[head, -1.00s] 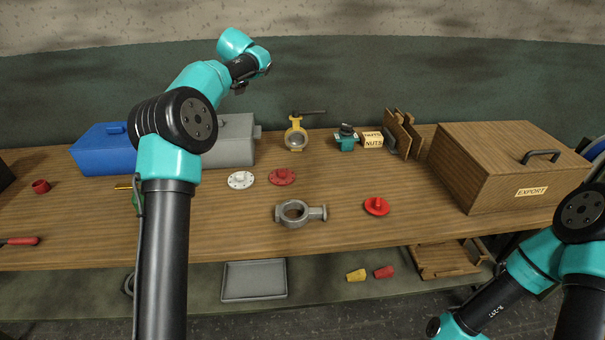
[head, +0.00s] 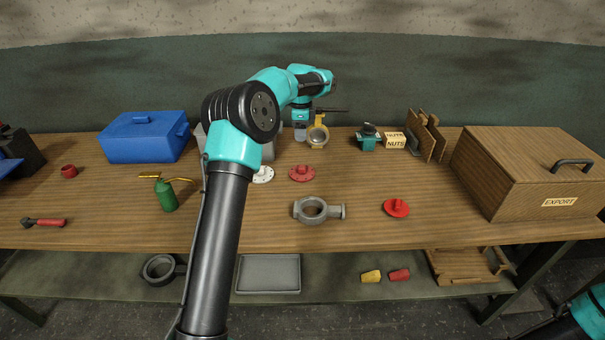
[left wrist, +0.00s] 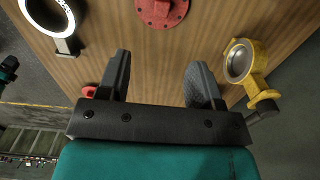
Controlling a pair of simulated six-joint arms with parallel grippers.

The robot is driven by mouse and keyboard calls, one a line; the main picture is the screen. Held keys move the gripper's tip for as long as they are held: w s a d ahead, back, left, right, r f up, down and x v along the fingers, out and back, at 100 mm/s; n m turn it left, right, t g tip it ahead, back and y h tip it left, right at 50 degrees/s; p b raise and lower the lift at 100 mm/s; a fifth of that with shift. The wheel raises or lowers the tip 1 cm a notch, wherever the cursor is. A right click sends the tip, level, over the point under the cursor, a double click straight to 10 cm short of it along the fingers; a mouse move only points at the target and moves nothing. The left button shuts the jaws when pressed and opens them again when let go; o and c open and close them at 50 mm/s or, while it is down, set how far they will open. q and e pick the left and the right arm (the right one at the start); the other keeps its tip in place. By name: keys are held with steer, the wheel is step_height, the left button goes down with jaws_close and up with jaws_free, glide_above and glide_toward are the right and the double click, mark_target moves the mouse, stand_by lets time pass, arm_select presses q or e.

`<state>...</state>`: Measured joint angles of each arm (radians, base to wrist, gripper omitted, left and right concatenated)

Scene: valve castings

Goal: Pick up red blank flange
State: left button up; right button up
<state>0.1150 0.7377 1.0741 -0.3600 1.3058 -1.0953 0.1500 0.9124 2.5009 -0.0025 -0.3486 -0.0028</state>
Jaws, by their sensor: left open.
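The red blank flange (head: 302,174), a dull red disc with a raised centre, lies flat on the bench beside a white flange (head: 262,174). It also shows at the top edge of the left wrist view (left wrist: 162,10), partly cut off. My left gripper (head: 300,133) is above the back of the bench, beside the yellow valve (head: 318,135). In the left wrist view its two fingers (left wrist: 158,78) are apart with only bench between them. The flange is beyond the fingertips, not touched. My right gripper is out of view; only part of that arm shows at lower right.
A grey valve body (head: 330,212) and a brighter red knobbed disc (head: 396,209) lie nearer the front edge. A blue toolbox (head: 145,138), green oil can (head: 167,196), nuts box (head: 395,140) and wooden export crate (head: 505,180) stand around. Bare bench lies between the small parts.

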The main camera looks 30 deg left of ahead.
arm_select(q)
glide_above(302, 167)
steer(key=f, duration=1)
steer(key=shift+s+a+f, duration=0.1)
steer(key=shift+s+f, duration=0.05)
steer(key=shift+s, duration=0.05)
steer(key=shift+f, duration=0.1)
steer(key=shift+w+f, duration=0.2)
steer(key=shift+f, duration=2.35)
jaws_close()
